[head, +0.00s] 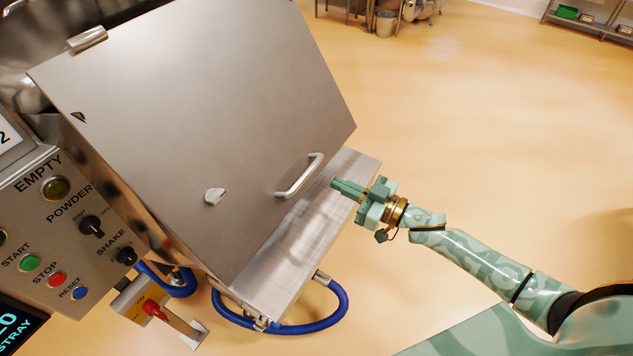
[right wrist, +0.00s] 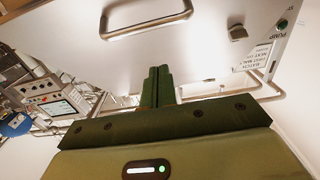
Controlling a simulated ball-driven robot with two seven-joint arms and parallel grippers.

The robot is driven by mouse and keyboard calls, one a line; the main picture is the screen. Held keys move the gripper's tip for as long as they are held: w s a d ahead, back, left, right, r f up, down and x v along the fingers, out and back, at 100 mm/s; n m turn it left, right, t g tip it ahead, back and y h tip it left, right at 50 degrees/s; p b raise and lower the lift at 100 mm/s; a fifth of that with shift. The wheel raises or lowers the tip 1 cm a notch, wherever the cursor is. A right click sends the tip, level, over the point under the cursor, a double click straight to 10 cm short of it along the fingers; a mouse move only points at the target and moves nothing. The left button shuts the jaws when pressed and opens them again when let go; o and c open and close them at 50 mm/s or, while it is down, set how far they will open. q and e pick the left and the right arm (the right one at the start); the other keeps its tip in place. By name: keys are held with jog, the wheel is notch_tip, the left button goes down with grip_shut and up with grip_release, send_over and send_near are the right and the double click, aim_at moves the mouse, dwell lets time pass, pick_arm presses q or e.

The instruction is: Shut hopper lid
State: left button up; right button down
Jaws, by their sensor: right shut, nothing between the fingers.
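The hopper lid (head: 215,110) is a large flat steel panel that slopes across the left and middle of the head view. A bar handle (head: 300,176) sits near its lower right edge, with a small latch-like tab (head: 214,195) further left. I cannot tell from here how far the lid stands open. My right gripper (head: 340,186) is shut and empty, just right of the handle and apart from it in the picture. In the right wrist view, its closed fingers (right wrist: 158,72) point towards the panel, below the handle (right wrist: 147,20). My left gripper is out of view.
A steel ledge (head: 300,235) runs below the lid, with a blue hose (head: 335,310) looping under it. A control panel (head: 70,235) with buttons and knobs is at the left. The floor (head: 480,120) to the right is clear.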

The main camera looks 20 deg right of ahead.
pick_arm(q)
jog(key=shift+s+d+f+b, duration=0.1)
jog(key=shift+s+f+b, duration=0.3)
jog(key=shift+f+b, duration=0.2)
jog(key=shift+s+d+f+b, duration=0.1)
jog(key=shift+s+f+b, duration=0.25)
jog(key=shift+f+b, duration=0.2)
pick_arm(e)
jog(key=w+a+f, duration=0.2)
jog(key=w+a, duration=0.2)
jog(key=w, duration=0.1)
jog(key=shift+w+f, duration=0.15)
jog(key=shift+f, duration=0.25)
jog(key=shift+a, duration=0.1)
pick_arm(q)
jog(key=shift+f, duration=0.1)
